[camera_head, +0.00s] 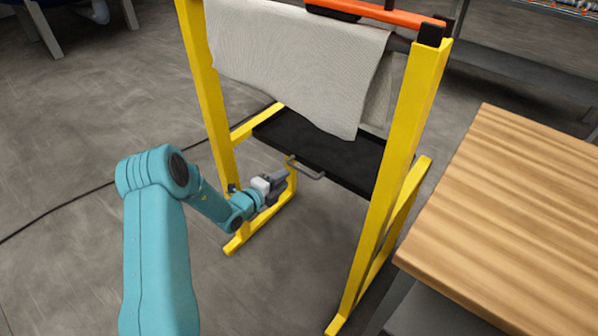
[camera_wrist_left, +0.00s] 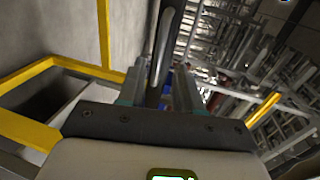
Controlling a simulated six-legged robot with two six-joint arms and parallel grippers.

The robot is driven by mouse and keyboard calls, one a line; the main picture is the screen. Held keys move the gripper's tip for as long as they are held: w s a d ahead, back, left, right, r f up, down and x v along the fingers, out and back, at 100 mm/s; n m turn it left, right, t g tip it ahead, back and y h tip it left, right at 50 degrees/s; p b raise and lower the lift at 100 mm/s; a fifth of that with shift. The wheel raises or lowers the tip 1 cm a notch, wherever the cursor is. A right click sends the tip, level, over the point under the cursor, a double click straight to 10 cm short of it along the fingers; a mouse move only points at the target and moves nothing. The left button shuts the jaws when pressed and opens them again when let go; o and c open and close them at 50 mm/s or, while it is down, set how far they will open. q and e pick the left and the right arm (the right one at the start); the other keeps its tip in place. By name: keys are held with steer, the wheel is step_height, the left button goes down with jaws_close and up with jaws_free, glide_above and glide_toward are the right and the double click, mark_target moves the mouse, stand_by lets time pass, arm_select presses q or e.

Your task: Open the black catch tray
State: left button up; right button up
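The black catch tray (camera_head: 330,158) sits low between the yellow legs of the press frame. A grey bar handle (camera_head: 306,168) sticks out from its front edge. My left gripper (camera_head: 286,174) is at the left end of this handle, very close to it. In the left wrist view, the fingers (camera_wrist_left: 160,88) stand apart, and the grey handle (camera_wrist_left: 161,48) shows in line with the gap between them. I cannot tell whether the fingers touch it. My right gripper is in neither view.
The yellow frame's legs (camera_head: 404,150) flank the tray. A pale cloth (camera_head: 290,55) hangs above it and covers part of its back. A wooden table (camera_head: 510,210) stands at the right. The floor in front of the tray is clear.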

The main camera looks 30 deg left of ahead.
mark_target(298, 170)
arm_select(q)
steer(key=b+x, duration=0.1)
steer(key=x, duration=0.7)
steer(key=shift+w+d, duration=0.1)
steer(key=shift+w, duration=0.2)
jaws_close()
